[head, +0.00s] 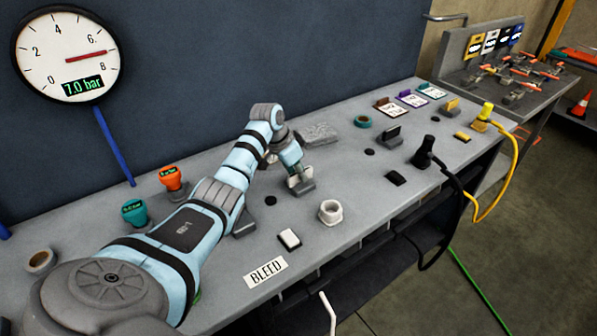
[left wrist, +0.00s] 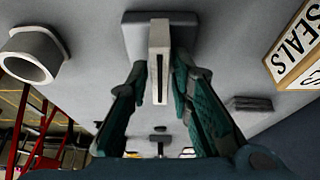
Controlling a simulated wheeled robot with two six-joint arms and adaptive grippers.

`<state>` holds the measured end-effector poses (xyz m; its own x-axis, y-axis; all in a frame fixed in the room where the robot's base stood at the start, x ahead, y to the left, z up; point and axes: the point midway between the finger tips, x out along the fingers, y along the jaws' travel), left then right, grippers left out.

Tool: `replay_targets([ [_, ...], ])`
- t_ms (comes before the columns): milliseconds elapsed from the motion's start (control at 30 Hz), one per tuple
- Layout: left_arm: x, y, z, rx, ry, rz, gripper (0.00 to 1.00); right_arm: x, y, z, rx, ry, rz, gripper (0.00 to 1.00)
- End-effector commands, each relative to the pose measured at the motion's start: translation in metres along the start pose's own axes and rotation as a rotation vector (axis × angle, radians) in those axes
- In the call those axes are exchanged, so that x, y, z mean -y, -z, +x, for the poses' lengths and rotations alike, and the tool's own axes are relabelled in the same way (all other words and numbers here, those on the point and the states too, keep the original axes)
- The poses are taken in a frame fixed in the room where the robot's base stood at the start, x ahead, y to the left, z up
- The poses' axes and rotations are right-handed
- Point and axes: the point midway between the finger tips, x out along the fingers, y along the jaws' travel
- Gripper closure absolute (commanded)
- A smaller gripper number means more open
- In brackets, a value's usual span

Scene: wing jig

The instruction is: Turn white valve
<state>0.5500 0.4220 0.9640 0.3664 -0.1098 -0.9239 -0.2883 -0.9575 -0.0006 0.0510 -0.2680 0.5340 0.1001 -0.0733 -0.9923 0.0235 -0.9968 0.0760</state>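The white valve has a flat upright white handle (left wrist: 159,62) on a grey base (left wrist: 190,32) in the left wrist view. In the head view the white valve (head: 301,186) stands mid-bench, partly covered by my left gripper (head: 299,176). The left gripper (left wrist: 159,82) comes down over the handle, with one dark green finger on each side of it. The fingers look open, with narrow gaps to the handle; contact is not clear. My right gripper is in neither view.
A wall gauge (head: 68,52) reads 7.0 bar. A white button (head: 289,239), a BLEED label (head: 265,271) and a whitish ring fitting (head: 331,212) are in front of the valve. A grey block (head: 318,133) lies behind. Black (head: 423,152) and yellow (head: 483,120) plugs trail cables rightward.

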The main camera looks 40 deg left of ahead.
Motion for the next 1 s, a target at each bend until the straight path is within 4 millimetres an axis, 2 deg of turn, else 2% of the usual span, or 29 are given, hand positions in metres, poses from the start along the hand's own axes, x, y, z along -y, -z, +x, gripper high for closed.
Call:
replay_targets([
  [33, 0.000, 0.000, 0.000, 0.000, 0.000, 0.000, 0.93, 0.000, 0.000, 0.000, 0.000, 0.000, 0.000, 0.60],
  [100, 0.000, 0.000, 0.000, 0.000, 0.000, 0.000, 1.00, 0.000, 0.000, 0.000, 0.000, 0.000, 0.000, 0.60],
  [467, 0.000, 0.000, -0.002, 0.001, 0.011, -0.026, 1.00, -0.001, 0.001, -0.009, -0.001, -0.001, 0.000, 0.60],
  [667, -0.002, 0.002, -0.005, 0.003, 0.042, -0.105, 1.00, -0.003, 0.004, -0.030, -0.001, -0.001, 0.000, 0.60],
  [1000, -0.004, 0.003, -0.006, 0.003, 0.148, -0.365, 1.00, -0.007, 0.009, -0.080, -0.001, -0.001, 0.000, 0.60],
])
